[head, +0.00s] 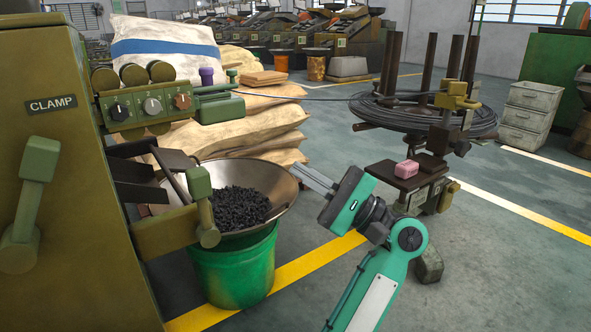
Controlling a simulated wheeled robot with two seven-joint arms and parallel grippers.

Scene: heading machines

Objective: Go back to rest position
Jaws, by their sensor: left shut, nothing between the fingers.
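My left gripper (303,176) is in the middle of the head view, on the green arm that rises from the lower edge. Its fingers are together and hold nothing. They point up and left, close to the right rim of the wide metal bowl (284,199) in the picture. I cannot tell whether the fingers touch the rim. The bowl holds dark small parts (240,207) and sits over a green bucket (235,270). My right gripper is not in the head view.
An olive machine (45,110) marked CLAMP, with knobs and levers, fills the left side. Stacked sacks (262,125) stand behind the bowl. Floor at lower right is clear.

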